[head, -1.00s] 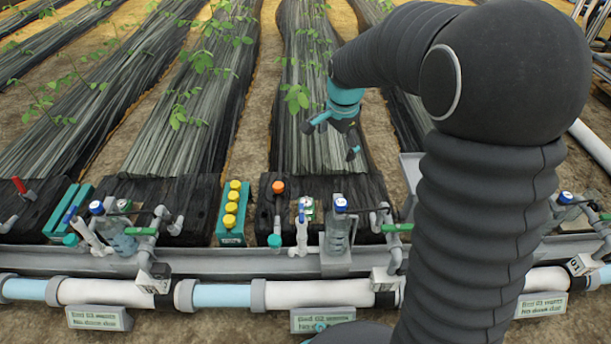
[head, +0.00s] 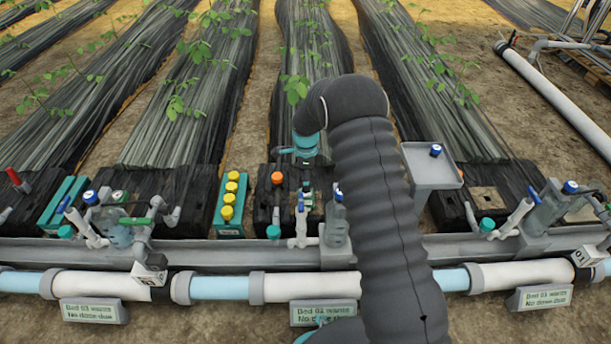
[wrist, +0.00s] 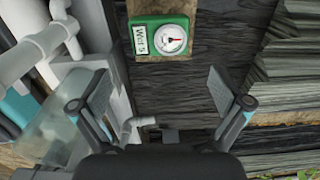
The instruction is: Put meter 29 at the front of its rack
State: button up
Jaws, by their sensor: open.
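My gripper (wrist: 157,90) is open and empty, its two fingers spread wide over a dark board in the wrist view. In the head view my gripper (head: 304,162) hangs above the middle dark board, its fingers partly hidden. A green meter (wrist: 172,39) with a round white dial and a white label lies beyond the fingertips in the wrist view, apart from them. I cannot read a number 29 on anything. A teal rack (head: 229,232) holding a row of yellow-capped items stands left of my gripper in the head view; I cannot tell whether it is the meter's rack.
An orange knob (head: 277,178) stands left of my gripper. A clear container (head: 336,218) with a blue cap stands close by. A grey tray (head: 416,158) holding a blue-capped bottle (head: 436,150) is at right. A long grey rail (head: 240,255) and pipes (head: 305,287) run along the front.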

aim_at(306, 197)
notch_tip(306, 197, down, 13)
jog(key=shift+r+b, duration=0.15)
jog(key=shift+b, duration=0.6)
jog(key=c, duration=0.9)
jog(key=shift+r+p, duration=2.45)
jog(key=shift+r, duration=3.1)
